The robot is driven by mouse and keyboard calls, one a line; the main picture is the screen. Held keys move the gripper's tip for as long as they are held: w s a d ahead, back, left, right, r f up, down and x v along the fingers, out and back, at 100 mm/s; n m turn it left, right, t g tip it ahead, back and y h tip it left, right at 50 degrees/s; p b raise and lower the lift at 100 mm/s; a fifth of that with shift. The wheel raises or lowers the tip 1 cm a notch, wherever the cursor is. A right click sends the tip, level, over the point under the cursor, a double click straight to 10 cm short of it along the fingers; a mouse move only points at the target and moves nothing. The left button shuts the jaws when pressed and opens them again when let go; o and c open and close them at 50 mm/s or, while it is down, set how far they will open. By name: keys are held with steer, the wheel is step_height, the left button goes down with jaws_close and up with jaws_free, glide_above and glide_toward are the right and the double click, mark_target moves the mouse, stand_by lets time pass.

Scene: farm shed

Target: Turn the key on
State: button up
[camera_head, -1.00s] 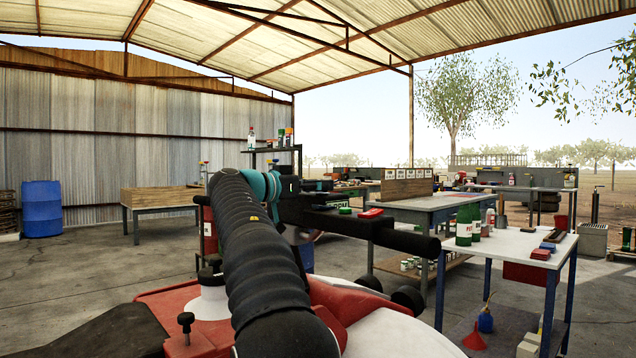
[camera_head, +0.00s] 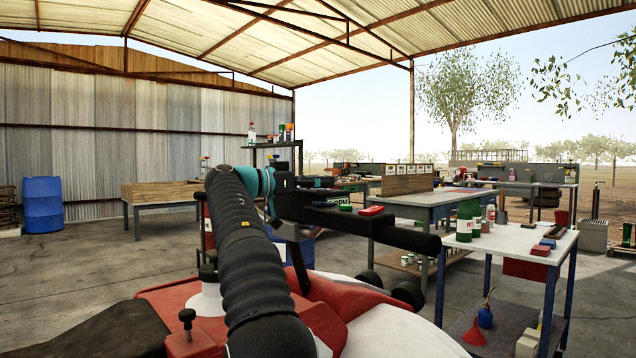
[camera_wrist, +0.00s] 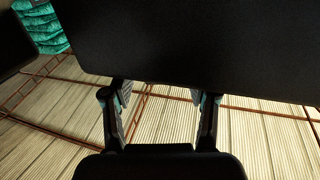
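I cannot make out a key in either view. My gripper (camera_wrist: 162,115) shows in the wrist view with its two dark fingers apart and only roof panels visible between them. In the head view my black sleeved arm rises from the bottom middle to a teal joint. Just right of the joint is a dark horizontal bar (camera_head: 405,237) with a rounded right end. I cannot tell there where my fingers are.
A white-topped table (camera_head: 505,247) with green bottles (camera_head: 465,222) stands at the right. A grey workbench (camera_head: 440,203) is behind it. A blue barrel (camera_head: 42,203) and a wooden-sided table (camera_head: 165,194) stand at the left. The concrete floor at the left is clear.

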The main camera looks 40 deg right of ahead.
steer(key=w+a, duration=0.2)
steer(key=a, duration=0.9)
steer(key=shift+a, duration=0.4)
steer(key=shift+w, duration=0.1)
